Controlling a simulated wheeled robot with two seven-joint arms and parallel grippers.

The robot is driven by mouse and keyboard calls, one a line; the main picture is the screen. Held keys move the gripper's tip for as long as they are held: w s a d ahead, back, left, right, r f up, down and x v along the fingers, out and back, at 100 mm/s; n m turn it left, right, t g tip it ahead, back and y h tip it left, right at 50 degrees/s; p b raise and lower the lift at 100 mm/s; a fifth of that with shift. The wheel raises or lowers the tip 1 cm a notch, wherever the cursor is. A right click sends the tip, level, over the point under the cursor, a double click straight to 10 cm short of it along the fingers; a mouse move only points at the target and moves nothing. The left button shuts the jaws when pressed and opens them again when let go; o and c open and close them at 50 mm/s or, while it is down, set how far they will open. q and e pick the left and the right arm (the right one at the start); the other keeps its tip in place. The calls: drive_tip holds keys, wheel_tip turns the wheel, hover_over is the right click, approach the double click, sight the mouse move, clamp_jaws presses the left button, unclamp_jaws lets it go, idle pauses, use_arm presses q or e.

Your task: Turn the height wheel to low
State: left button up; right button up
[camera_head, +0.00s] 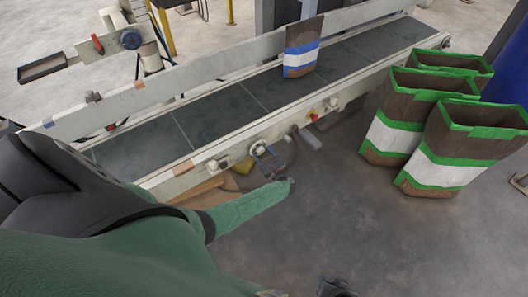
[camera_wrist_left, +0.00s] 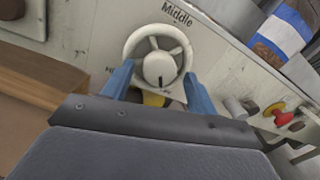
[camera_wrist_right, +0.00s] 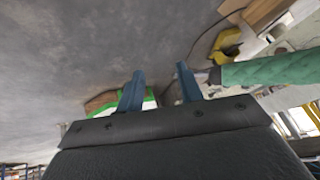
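The height wheel (camera_wrist_left: 158,68) is a white spoked handwheel on the conveyor's side panel. The black mark on its hub points down in the left wrist view. The label "Middle" (camera_wrist_left: 177,13) stands above it; another label at its lower left, starting with "H", is mostly hidden. My left gripper (camera_wrist_left: 158,76) is open, its blue fingers on either side of the wheel's rim; I cannot tell whether they touch it. In the head view the wheel (camera_head: 258,148) is small, at my left gripper (camera_head: 266,155). My right gripper (camera_wrist_right: 159,74) is open and empty, over the floor.
The conveyor (camera_head: 230,100) carries a brown bag with a blue band (camera_head: 301,50). A red-and-yellow button (camera_wrist_left: 278,112) sits right of the wheel. Several green-trimmed bags (camera_head: 455,145) stand on the floor at right. A cardboard piece (camera_wrist_left: 35,75) lies left of the wheel.

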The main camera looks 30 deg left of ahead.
use_arm(q)
drive_tip(key=shift+s+d+f, duration=0.1)
drive_tip(key=shift+s+d, duration=0.25)
drive_tip(key=shift+d, duration=0.2)
drive_tip(key=v, duration=0.6)
drive_tip(key=shift+d, duration=0.3)
use_arm(e)
wheel_tip(320, 180, down, 2)
drive_tip(key=shift+w+f, duration=0.1)
use_arm(q)
drive_tip(key=shift+n, duration=0.3)
